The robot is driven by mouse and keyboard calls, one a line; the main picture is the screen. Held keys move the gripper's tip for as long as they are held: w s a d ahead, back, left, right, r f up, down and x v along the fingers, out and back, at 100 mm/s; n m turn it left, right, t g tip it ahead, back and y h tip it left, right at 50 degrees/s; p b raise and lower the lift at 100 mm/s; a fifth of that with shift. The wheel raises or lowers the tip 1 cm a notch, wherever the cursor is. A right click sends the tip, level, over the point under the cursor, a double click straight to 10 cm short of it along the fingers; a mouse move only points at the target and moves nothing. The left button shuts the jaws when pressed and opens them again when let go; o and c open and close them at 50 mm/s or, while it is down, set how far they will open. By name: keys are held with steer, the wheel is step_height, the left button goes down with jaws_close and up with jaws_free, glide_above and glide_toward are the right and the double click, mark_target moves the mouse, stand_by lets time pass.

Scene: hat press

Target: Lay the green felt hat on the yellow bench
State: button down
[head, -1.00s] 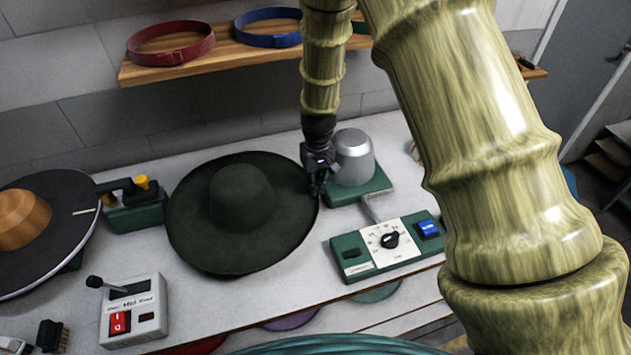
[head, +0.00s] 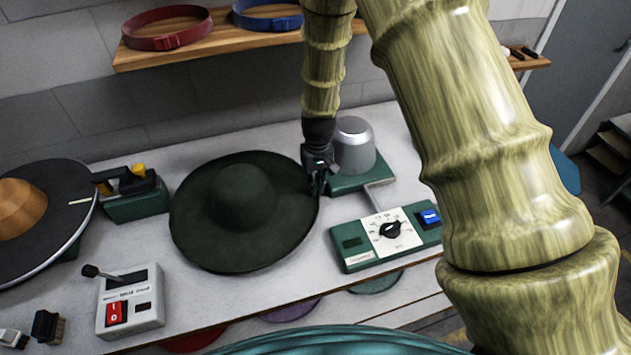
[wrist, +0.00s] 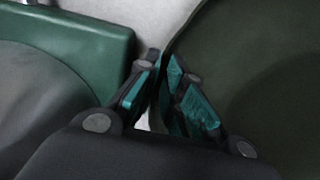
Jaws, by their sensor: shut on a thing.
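The dark green felt hat (head: 243,197), with a wide round brim and domed crown, sits brim down over the pale worktop in the head view. My gripper (head: 318,186) is at the right edge of the brim. In the wrist view my gripper (wrist: 165,95) points down with its fingers close together, shut on the brim edge of the hat (wrist: 260,75), which fills the right side. Whether the hat touches the worktop is unclear. I cannot make out a yellow bench.
A green-based machine with a silver dome (head: 354,147) stands just right of my gripper. A green control box (head: 386,238) is in front of it. A grey switch box (head: 130,300) and a wooden-blocked disc (head: 60,235) lie left. A shelf (head: 205,47) holds belts.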

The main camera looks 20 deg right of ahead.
steer(key=shift+f+b, duration=0.3)
steer(key=shift+f, duration=0.35)
stand_by(0.5)
steer(key=c, duration=1.5)
jaws_free()
steer(key=shift+o, duration=0.2)
step_height(320, 180, up, 12)
steer(key=shift+d, duration=0.15)
